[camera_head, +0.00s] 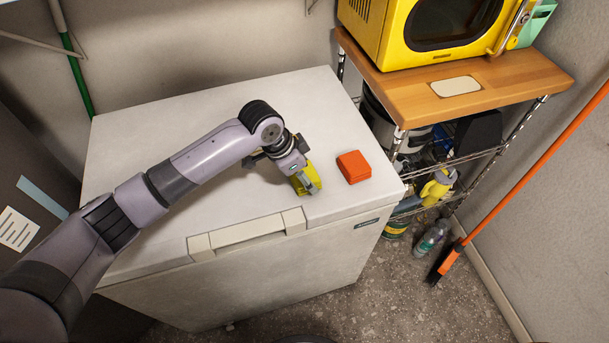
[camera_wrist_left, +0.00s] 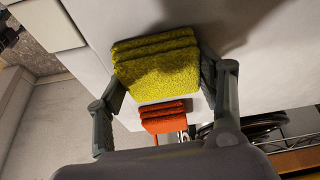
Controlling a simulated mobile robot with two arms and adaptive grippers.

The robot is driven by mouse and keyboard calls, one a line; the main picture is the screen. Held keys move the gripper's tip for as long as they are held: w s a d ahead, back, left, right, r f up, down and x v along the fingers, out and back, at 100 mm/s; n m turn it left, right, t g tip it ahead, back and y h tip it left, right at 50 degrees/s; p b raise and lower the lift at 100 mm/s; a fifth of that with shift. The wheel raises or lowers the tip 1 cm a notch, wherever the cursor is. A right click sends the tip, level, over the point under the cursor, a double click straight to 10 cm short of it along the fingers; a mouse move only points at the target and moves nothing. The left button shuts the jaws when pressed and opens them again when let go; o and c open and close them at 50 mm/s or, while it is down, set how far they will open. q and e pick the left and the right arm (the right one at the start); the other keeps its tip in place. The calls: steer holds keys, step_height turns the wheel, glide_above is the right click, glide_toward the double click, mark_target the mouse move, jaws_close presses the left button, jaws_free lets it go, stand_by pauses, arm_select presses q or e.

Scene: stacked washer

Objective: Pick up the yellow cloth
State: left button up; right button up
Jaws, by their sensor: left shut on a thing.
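The yellow cloth (camera_head: 312,178) is a small folded stack near the front right of the white chest's lid. In the left wrist view, the yellow cloth (camera_wrist_left: 158,66) shows between the two fingers, with a finger at each side. My left gripper (camera_head: 304,184) is shut on the yellow cloth and partly hides it in the head view. In the left wrist view my left gripper (camera_wrist_left: 163,95) frames the cloth. Whether the cloth touches the lid is hard to tell. My right gripper is not in view.
A folded orange cloth (camera_head: 354,167) lies just right of the yellow one, and also shows in the wrist view (camera_wrist_left: 162,117). The white chest (camera_head: 150,110) has free lid around them. A wooden-topped rack (camera_head: 520,75) with a yellow microwave (camera_head: 385,30) stands right. An orange-handled broom (camera_head: 530,185) leans there.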

arm_select(q)
steer(key=shift+r, duration=0.1)
steer(key=shift+w+r, duration=0.1)
steer(key=shift+r, duration=0.5)
step_height(320, 180, up, 19)
steer(key=b, duration=0.2)
steer(key=shift+f+b, duration=0.15)
steer(key=shift+b, duration=0.15)
